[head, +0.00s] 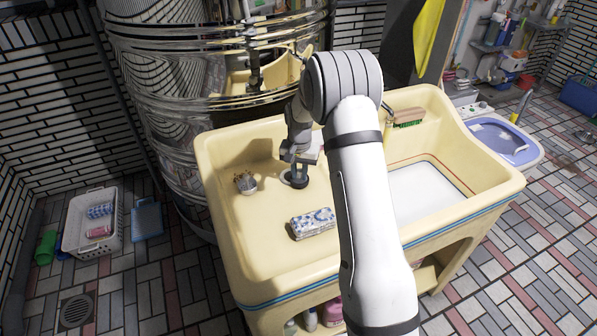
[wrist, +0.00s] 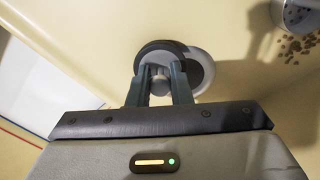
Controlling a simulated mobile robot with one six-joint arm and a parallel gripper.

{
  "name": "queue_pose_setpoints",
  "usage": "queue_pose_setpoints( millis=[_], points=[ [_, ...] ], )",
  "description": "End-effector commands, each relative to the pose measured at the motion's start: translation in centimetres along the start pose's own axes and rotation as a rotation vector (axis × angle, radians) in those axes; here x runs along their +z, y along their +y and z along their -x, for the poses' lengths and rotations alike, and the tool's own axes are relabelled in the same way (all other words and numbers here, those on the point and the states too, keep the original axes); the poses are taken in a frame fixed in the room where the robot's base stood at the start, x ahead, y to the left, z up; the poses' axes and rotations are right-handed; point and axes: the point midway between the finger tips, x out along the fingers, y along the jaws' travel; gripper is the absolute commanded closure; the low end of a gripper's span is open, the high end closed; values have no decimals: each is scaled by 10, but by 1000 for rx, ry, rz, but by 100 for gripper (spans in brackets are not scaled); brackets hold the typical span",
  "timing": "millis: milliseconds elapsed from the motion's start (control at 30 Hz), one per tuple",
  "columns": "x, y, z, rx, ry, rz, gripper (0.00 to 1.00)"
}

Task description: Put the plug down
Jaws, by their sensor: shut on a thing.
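The plug (head: 293,182) is a dark round disc with a paler knob on top, low over the cream sink's left flat section (head: 265,225). It also shows in the wrist view (wrist: 150,52). My gripper (head: 297,168) points down from above with its two fingers (wrist: 159,85) shut on the plug's knob. A pale grey disc (wrist: 203,70) shows partly behind the plug on the cream surface, and the plug covers the rest. I cannot tell whether the plug touches the surface.
A small metal cup (head: 245,183) with brown bits stands left of the plug. A blue-and-white patterned packet (head: 312,223) lies in front. A brush (head: 408,117) rests at the back rim. The deeper basin with a white bottom (head: 425,190) is on the right, partly behind my arm.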

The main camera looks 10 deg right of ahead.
Motion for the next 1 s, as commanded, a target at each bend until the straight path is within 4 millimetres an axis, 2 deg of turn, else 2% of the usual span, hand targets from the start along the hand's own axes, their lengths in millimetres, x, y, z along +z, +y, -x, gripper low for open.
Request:
queue_pose_setpoints(
  millis=[167,200,433,767,867,1000],
  points=[
    [0,0,-5,0,0,1,100],
    [0,0,-3,0,0,1,78],
    [0,-1,-3,0,0,1,60],
    [0,-1,4,-1,1,2,60],
    [0,-1,16,-1,3,2,60],
    [0,-2,46,-2,5,2,60]
  ],
)
